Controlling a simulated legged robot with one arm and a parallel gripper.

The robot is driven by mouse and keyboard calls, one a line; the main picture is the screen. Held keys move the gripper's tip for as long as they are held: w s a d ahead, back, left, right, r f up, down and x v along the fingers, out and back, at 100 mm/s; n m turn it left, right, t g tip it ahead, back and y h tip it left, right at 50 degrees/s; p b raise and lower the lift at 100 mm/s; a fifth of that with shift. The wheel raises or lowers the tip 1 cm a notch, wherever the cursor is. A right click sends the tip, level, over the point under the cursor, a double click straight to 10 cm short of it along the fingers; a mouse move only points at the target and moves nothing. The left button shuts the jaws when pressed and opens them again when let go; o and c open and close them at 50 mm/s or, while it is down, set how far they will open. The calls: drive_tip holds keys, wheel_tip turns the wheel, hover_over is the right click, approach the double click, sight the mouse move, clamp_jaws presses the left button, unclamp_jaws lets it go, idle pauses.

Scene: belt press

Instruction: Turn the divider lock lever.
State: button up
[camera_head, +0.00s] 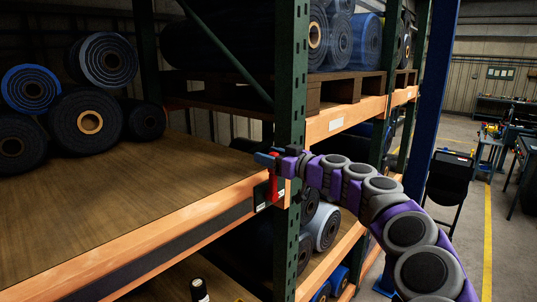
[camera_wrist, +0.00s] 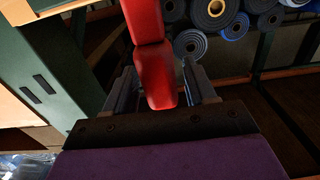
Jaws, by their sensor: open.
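The red lever (camera_head: 273,187), which I take as the divider lock lever, is at the orange shelf beam beside the green rack post. It hangs down below my gripper (camera_head: 267,158) in the head view. In the wrist view the red lever (camera_wrist: 150,60) comes down from the top edge, and its lower part is between the two dark fingers of my gripper (camera_wrist: 160,85). The fingers are open, with a gap visible at the right of the lever. Whether either finger touches it I cannot tell.
The green post (camera_head: 290,110) stands close behind my gripper. The wooden shelf (camera_head: 170,200) is bare at the front, with dark rolls (camera_head: 88,122) at its back left. More rolls (camera_head: 325,225) lie on the lower shelf. A blue column (camera_head: 432,95) stands right of the rack.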

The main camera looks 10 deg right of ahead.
drive_tip(key=shift+w+a, duration=0.2)
drive_tip(key=shift+a, duration=0.1)
drive_tip(key=shift+c, duration=0.2)
clamp_jaws()
idle(0.3)
